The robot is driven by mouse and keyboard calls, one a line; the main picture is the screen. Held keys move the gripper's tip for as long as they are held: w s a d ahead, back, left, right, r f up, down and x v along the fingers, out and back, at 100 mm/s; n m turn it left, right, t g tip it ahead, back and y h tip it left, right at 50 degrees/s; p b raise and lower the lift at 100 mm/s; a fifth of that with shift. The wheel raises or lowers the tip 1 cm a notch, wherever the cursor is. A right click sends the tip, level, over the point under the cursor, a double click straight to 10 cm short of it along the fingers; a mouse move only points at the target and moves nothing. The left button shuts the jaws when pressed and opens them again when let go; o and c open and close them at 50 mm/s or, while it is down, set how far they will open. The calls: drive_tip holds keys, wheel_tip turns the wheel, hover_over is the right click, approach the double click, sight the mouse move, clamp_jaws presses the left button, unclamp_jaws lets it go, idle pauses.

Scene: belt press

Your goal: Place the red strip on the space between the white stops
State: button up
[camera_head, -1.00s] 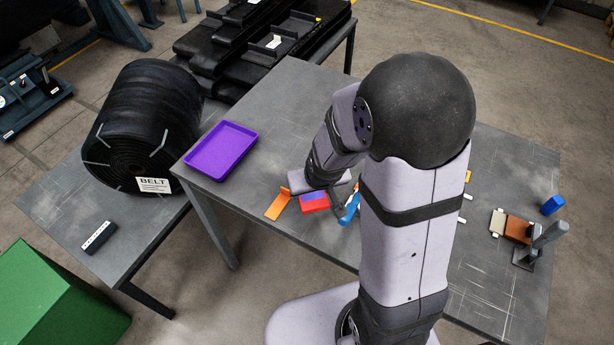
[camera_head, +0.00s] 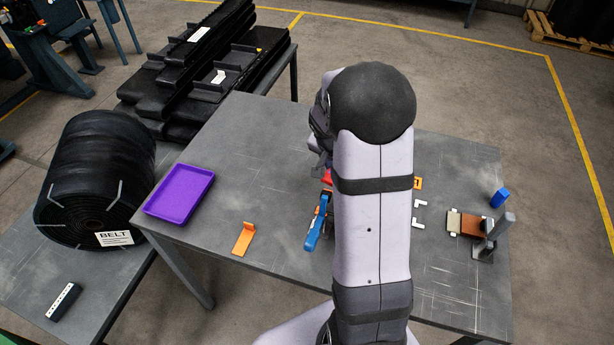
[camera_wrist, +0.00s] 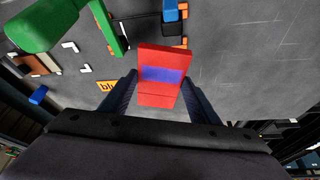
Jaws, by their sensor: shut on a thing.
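The red strip (camera_wrist: 162,90), with a purple-blue patch across its middle, is between the two fingers of my gripper (camera_wrist: 160,84) in the wrist view. My gripper is shut on it and holds it above the table. In the head view only a small red part (camera_head: 326,177) shows beside my arm, which hides most of the gripper. Two white L-shaped stops (camera_head: 419,204) lie on the table right of my arm. They also show in the wrist view (camera_wrist: 70,47), left of the strip and apart from it.
A purple tray (camera_head: 180,193) and an orange bracket (camera_head: 244,238) stand on the left of the table. A blue-and-orange tool (camera_head: 317,226) lies beside my arm. A brown block fixture (camera_head: 471,226) and blue block (camera_head: 497,198) are at right. A green part (camera_wrist: 112,28) shows in the wrist view.

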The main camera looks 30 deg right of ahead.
drive_tip(key=s+d+f+m+g+b, duration=0.1)
drive_tip(key=s+d+f+m, duration=0.2)
drive_tip(key=d, duration=0.4)
drive_tip(key=s+d+m+g, duration=0.2)
drive_tip(key=s+d+m, duration=0.2)
drive_tip(key=d, duration=0.2)
drive_tip(key=m+g+b, duration=0.2)
drive_tip(key=m, duration=0.6)
hover_over(436, 219)
wheel_tip(436, 219, down, 3)
drive_tip(key=shift+w+a+r+y, duration=0.1)
drive_tip(key=shift+w+a+y, duration=0.2)
drive_tip(key=shift+w+a, duration=0.15)
drive_tip(key=shift+w+b, duration=0.1)
drive_tip(key=shift+b, duration=0.2)
wheel_tip(436, 219, down, 6)
drive_tip(key=b, duration=0.5)
drive_tip(key=shift+r, duration=0.1)
drive_tip(key=shift+f+b, duration=0.6)
drive_tip(key=shift+b, duration=0.25)
drive_tip(key=o, duration=1.3)
drive_tip(key=shift+o, duration=0.2)
